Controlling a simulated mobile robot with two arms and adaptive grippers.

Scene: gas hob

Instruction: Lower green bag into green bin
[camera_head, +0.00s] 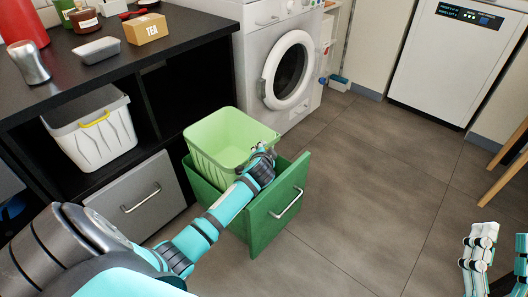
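A light green ribbed, open-topped tub (222,137) stands partly inside a darker green pull-out bin (276,212) with a metal handle. Its rim is above the bin's edge. I make out nothing shaped like a bag; the light green tub is the only other green container. My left gripper (262,157) is at the tub's near right corner, by the rim. Its fingers are small and partly hidden, so I cannot tell whether they grip the rim. My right gripper (503,250) is low at the right edge, its pale fingers apart and empty, partly cut off by the frame.
A black counter (115,60) holds a tea box (146,29), a metal dish (97,50) and jars. Below it are a white basket (100,141) and a grey drawer (135,200). A washing machine (268,45) stands behind. Wooden legs (508,163) stand at right. The middle floor is clear.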

